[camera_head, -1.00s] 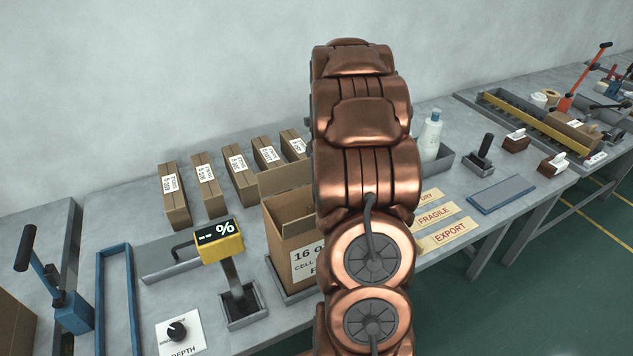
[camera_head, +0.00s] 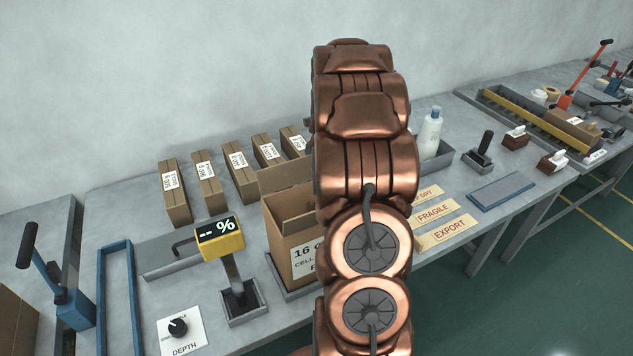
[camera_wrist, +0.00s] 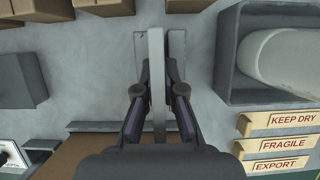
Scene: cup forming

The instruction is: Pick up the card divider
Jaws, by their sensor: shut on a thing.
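The card divider (camera_wrist: 157,50) appears in the wrist view as a thin pale strip seen edge-on, running between my fingers. My gripper (camera_wrist: 157,82) is shut on it, with one dark finger on each side. A grey holder (camera_wrist: 177,46) shows beside and below the strip. I cannot tell whether the divider still rests in it. In the head view my copper arm hides the gripper and the divider.
An open carton (camera_head: 288,228) stands left of my arm on the bench. Closed cartons (camera_head: 206,184) line the back. A white bottle (camera_head: 430,133) stands in a grey tray at right, behind the label strips (camera_head: 434,212). A yellow display (camera_head: 219,240) stands at front left.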

